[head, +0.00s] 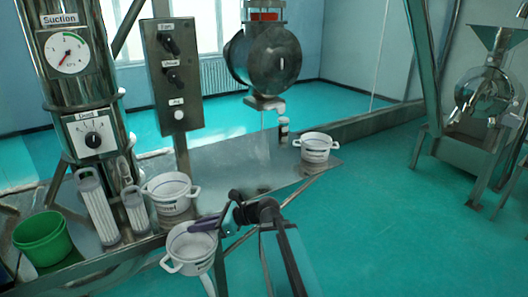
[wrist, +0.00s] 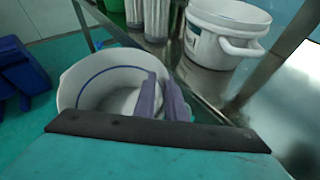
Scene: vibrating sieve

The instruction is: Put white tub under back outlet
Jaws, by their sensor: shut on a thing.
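A white tub (head: 188,252) with two loop handles and a dark line inside its rim hangs at the front edge of the steel bench. My gripper (head: 205,222) is shut on its rim. In the wrist view the purple fingers (wrist: 164,98) are close together at the wall of this tub (wrist: 72,92), which appears empty. A second white tub (head: 171,197) stands on the bench just behind it, and a third (head: 316,150) stands at the bench's right end. A steel drum (head: 263,60) has a short spout (head: 266,103) underneath. I cannot tell whether this is the back outlet.
Two pleated filter cartridges (head: 98,208) and a green bucket (head: 42,238) stand at the left of the bench. A small dark-and-white jar (head: 283,131) is near the spout. The bench middle (head: 235,160) is clear. A control panel (head: 172,75) stands behind.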

